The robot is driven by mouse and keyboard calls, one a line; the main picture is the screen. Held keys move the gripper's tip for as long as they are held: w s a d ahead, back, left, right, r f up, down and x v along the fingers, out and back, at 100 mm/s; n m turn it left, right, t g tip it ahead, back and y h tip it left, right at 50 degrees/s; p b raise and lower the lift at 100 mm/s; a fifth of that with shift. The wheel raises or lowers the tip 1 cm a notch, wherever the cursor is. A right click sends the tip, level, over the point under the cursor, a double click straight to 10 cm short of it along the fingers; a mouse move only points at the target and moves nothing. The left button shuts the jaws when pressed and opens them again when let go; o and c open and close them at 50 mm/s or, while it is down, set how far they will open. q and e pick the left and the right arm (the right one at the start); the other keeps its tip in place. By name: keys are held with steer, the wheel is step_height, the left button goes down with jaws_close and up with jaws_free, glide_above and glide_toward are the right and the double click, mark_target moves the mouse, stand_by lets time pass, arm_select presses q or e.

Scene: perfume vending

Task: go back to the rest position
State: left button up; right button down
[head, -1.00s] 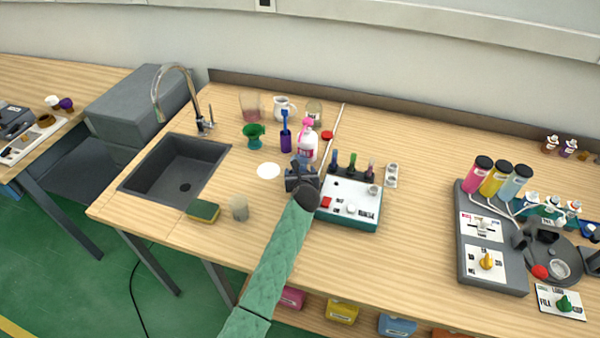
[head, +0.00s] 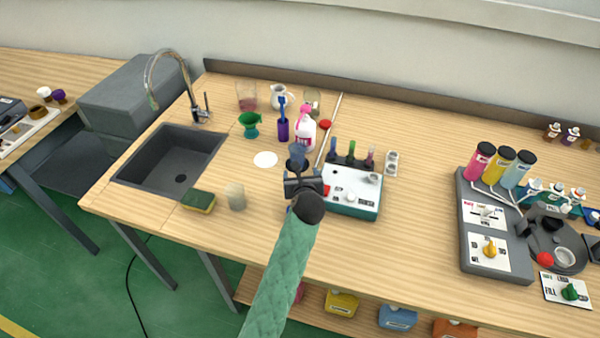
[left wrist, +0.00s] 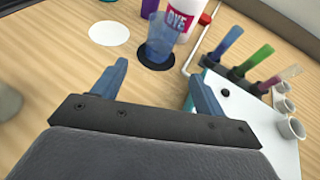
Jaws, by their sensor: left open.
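My left gripper (head: 304,178) is over the wooden table, just left of the white and teal device. In the left wrist view its two blue fingers (left wrist: 156,85) stand apart with nothing between them. A translucent blue cup (left wrist: 163,38) stands on a black disc (left wrist: 156,57) beyond the fingertips, apart from them. In the head view the blue cup (head: 298,152) shows just behind the gripper. My right gripper is in neither view.
The white and teal device (head: 352,190) with colored vials is close on the right. A white and pink bottle (head: 305,130) stands behind the cup. A sponge (head: 199,201) and a beaker (head: 236,197) are left, beside the sink (head: 170,160). The front table area is mostly clear.

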arm_select(q)
steer(key=shift+s+r, duration=0.1)
steer(key=shift+s, duration=0.15)
stand_by(0.3)
